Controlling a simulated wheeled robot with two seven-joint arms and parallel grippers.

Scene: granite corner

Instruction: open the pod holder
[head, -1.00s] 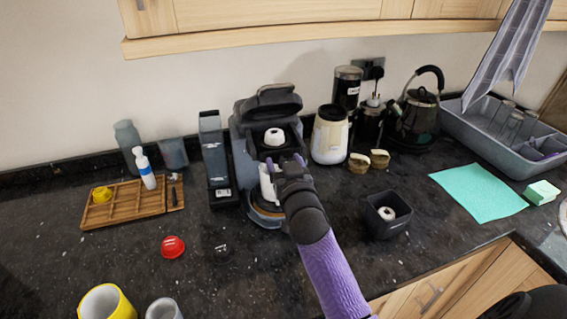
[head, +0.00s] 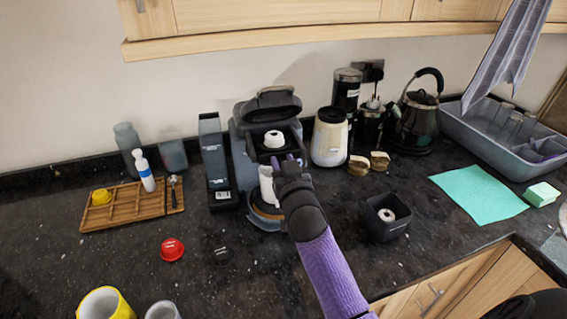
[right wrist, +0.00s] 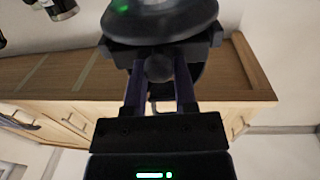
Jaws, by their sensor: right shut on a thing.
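The dark coffee machine (head: 240,140) stands against the wall with its lid (head: 270,103) raised. Its dark pod holder (head: 262,156) sticks out at the front below the lid, and a white round piece (head: 274,139) shows in it. A white cup (head: 267,185) stands below. My right gripper (head: 289,163) is at the front of the pod holder. In the right wrist view its purple fingers (right wrist: 159,88) are on both sides of a dark rounded handle (right wrist: 158,68), shut on it. The gripper hides part of the holder's front. My left gripper is not in view.
A black box (head: 385,230) with a white ring-shaped thing stands right of my arm. A tall dark pod rack (head: 214,165) stands close left of the machine, a cream canister (head: 329,140) close right. A red pod (head: 172,249) lies front left. The counter between is mostly clear.

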